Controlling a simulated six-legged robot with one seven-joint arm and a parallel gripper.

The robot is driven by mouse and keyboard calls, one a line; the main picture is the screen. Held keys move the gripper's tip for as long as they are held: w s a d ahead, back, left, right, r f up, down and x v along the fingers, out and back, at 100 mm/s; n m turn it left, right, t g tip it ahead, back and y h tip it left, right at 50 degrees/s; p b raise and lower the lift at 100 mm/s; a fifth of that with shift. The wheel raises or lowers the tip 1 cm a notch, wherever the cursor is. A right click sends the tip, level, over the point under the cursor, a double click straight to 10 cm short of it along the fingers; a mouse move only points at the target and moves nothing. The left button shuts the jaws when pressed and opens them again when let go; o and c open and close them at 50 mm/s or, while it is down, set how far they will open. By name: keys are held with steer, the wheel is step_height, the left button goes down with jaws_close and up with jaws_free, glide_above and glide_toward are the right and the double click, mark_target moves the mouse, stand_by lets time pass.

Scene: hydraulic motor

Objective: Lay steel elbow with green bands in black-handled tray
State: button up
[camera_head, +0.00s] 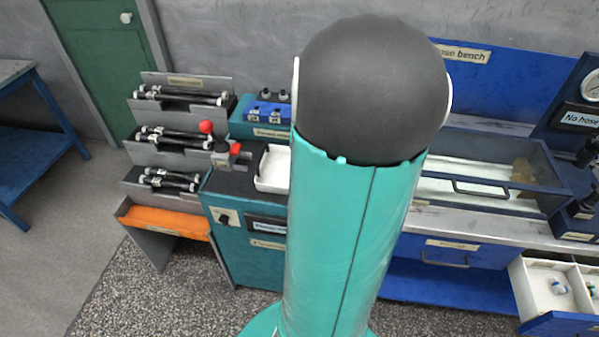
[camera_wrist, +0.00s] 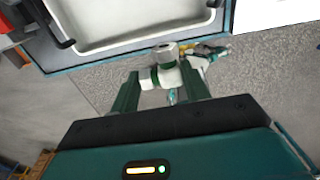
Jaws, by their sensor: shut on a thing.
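In the wrist view my gripper (camera_wrist: 160,88) is shut on a pale steel elbow (camera_wrist: 164,74), with one dark green finger on each side. The elbow's round grey end points up in the picture. Its green bands are hard to make out against the fingers. The white black-handled tray (camera_wrist: 125,22) lies beyond the elbow at the top of the wrist view, with the elbow apart from it and over the floor side of its edge. In the head view the tray (camera_head: 270,184) sits on the teal cabinet, partly hidden by my arm. My gripper is hidden there.
A hose rack (camera_head: 175,140) with an orange tray stands left of the cabinet. A red-knobbed fitting (camera_head: 225,152) stands just left of the tray. A blue basin (camera_head: 480,190) and an open drawer (camera_head: 545,285) with small fittings are at right. Speckled floor is open in front.

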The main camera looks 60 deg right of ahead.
steer(key=w+d+f, duration=0.1)
steer(key=w+f, duration=0.2)
steer(key=w, duration=0.1)
steer(key=w+d+f, duration=0.2)
steer(key=w+f, duration=0.1)
steer(key=w, duration=0.1)
steer(key=w+d+f, duration=0.2)
steer(key=w+f, duration=0.1)
steer(key=w, duration=0.1)
steer(key=shift+d, duration=0.1)
steer(key=shift+w+f, duration=0.1)
steer(key=shift+f, duration=0.2)
steer(key=shift+w+d+f, duration=0.1)
steer(key=shift+f, duration=1.5)
steer(key=shift+f, duration=0.1)
steer(key=o, duration=1.1)
